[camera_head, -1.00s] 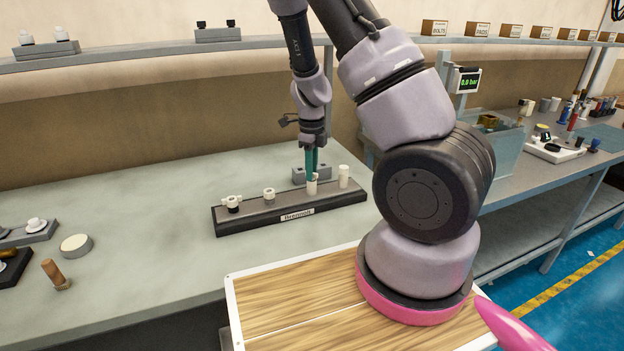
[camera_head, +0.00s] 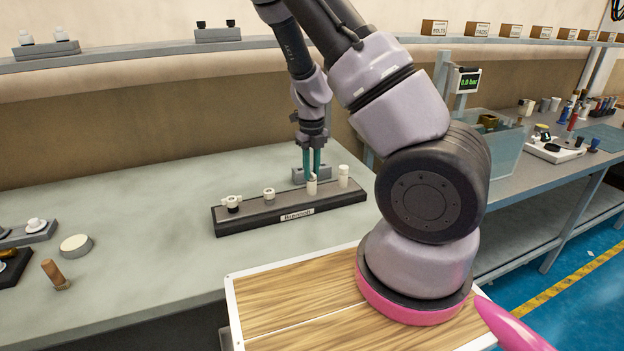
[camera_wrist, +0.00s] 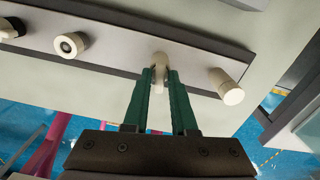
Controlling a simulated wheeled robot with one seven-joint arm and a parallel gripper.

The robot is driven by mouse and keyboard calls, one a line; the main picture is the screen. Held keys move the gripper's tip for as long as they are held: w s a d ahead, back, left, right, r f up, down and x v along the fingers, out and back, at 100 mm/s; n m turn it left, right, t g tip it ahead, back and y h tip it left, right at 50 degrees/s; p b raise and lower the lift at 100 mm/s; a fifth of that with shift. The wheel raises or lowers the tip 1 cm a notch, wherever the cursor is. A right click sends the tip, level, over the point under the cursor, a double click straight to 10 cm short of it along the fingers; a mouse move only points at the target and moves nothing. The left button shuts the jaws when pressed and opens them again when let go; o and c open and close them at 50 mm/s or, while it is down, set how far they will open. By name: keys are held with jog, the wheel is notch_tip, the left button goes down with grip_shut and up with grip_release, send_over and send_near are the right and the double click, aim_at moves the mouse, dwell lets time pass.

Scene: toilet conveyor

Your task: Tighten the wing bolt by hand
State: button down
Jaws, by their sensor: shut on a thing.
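My gripper (camera_head: 312,170) points down at the dark rack (camera_head: 240,227) on the bench, over its third post from the left. In the wrist view its green fingers (camera_wrist: 160,76) close from both sides on a small pale piece, the wing bolt (camera_wrist: 158,92). The white post under it shows in the head view (camera_head: 312,187). The fingers hide much of the bolt, so how far it is seated cannot be told.
A plain white post (camera_head: 344,176) stands close on the right. Two white fittings (camera_head: 232,203) (camera_head: 269,194) stand on the left of the rack. A grey block (camera_head: 300,175) sits behind.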

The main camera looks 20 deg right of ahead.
jog(key=shift+m, duration=0.3)
jog(key=c, duration=1)
grip_release()
jog(key=shift+m, duration=0.4)
jog(key=shift+c, duration=0.2)
jog(key=shift+r, duration=0.1)
jog(key=shift+r, duration=1.65)
jog(key=o, duration=0.6)
jog(key=shift+c, duration=0.2)
